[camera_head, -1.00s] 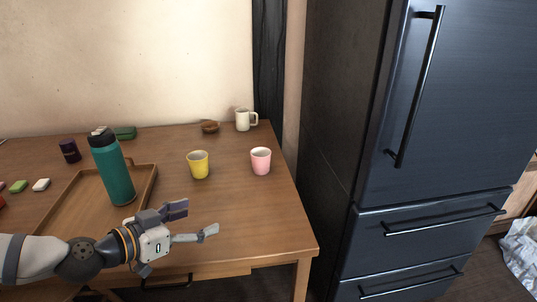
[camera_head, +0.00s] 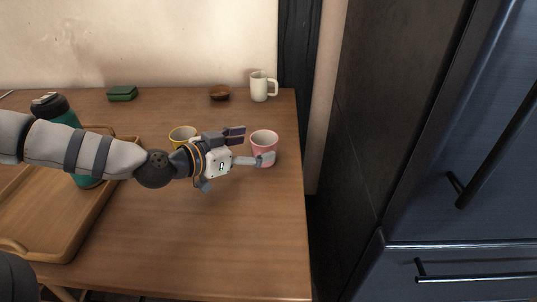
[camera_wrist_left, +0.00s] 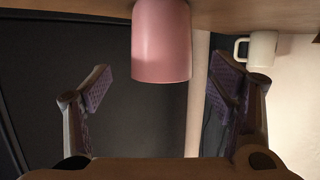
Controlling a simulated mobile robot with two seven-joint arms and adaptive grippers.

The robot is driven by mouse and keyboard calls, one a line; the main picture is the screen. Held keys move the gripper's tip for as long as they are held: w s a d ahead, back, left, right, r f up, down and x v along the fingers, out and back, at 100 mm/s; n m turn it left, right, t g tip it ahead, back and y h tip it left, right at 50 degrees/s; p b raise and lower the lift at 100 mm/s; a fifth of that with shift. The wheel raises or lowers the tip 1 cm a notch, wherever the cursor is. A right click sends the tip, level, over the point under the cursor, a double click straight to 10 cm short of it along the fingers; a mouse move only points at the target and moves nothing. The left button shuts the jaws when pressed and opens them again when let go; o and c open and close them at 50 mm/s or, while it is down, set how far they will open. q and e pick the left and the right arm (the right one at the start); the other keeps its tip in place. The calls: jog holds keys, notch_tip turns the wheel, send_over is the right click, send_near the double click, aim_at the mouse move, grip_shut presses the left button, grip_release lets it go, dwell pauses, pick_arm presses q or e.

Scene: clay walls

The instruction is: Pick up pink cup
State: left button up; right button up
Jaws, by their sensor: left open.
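The pink cup (camera_head: 264,141) stands upright on the wooden table near its right side. My left gripper (camera_head: 250,147) is open beside the cup, coming from the left, and one finger overlaps the cup's lower front in the head view. In the left wrist view the pink cup (camera_wrist_left: 161,42) appears upside down between the two spread fingers (camera_wrist_left: 162,92), nearer the top of the picture than the fingertips. I cannot tell whether a finger touches it. My right gripper is not in view.
A yellow cup (camera_head: 183,136) stands just behind my left wrist. A white mug (camera_head: 261,87) and a brown bowl (camera_head: 220,93) are at the back. A teal bottle (camera_head: 88,181) stands on a wooden tray (camera_head: 60,249) at left. The table's front right is clear; a dark fridge (camera_head: 400,130) stands right.

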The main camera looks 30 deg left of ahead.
aim_at(272, 142)
pick_arm(q)
jog(key=x, duration=0.2)
jog(key=b+x, duration=0.1)
jog(key=x, duration=0.1)
jog(key=shift+w+f, duration=0.1)
jog(key=shift+f, duration=0.3)
jog(key=shift+w+r, duration=0.1)
jog(key=c, duration=1.3)
